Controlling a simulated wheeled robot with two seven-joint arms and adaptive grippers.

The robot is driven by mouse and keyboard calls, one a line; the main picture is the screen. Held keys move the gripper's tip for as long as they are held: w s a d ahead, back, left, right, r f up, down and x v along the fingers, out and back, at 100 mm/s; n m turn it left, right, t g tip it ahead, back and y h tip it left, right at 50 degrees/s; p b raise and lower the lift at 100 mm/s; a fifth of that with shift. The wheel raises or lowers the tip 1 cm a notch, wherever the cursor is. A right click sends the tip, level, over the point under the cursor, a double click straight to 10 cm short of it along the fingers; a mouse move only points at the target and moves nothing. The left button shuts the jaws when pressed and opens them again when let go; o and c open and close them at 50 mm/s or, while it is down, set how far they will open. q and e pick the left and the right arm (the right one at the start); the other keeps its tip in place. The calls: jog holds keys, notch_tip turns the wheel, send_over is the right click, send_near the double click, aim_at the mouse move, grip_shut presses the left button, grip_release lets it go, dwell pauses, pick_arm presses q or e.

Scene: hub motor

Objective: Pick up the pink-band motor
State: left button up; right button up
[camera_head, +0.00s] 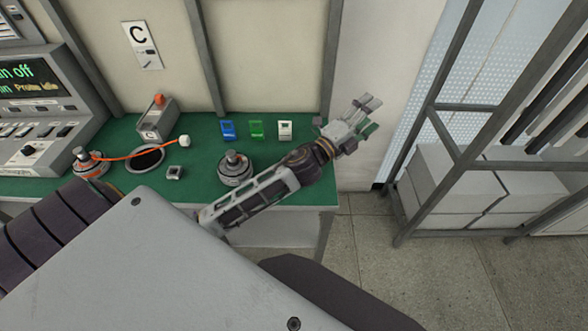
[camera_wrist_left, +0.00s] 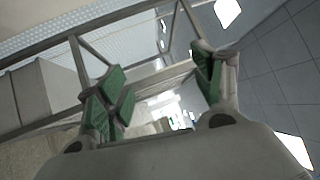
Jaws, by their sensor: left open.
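Two hub motors stand on the green bench top. One motor (camera_head: 90,164) is at the left, with an orange-red band and an orange cable beside it. The other motor (camera_head: 235,170) is grey with an upright shaft, near the middle, partly behind my left arm. I cannot clearly tell a pink band on either. My left gripper (camera_head: 368,112) is past the bench's right end, well to the right of both motors. In the left wrist view its green-padded fingers (camera_wrist_left: 160,85) are apart with nothing between them. My right gripper is not in view.
The green bench (camera_head: 205,150) holds a black-centred ring (camera_head: 146,158), a small box with an orange knob (camera_head: 157,117), and blue (camera_head: 227,130), green (camera_head: 256,130) and white (camera_head: 285,130) items. A console (camera_head: 35,110) stands left. A metal rack (camera_head: 440,150) with boxes stands right.

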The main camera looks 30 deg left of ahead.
pick_arm(q)
jog(key=d+r+m+g+h, duration=0.35)
jog(key=m+h, duration=0.25)
jog(key=m, duration=0.2)
jog(key=m+g+y, duration=1.2)
jog(key=m+g, duration=0.4)
jog(key=m, duration=0.8)
send_near(292, 152)
jog(key=shift+w+d+f+p, duration=0.1)
jog(key=shift+d+f+p, duration=0.05)
jog(key=shift+f, duration=0.9)
jog(key=shift+w+d+f+p, duration=0.1)
jog(key=shift+d+f, duration=0.1)
jog(key=shift+f, duration=0.85)
jog(key=shift+d+f+p, duration=0.15)
jog(key=shift+f, duration=0.85)
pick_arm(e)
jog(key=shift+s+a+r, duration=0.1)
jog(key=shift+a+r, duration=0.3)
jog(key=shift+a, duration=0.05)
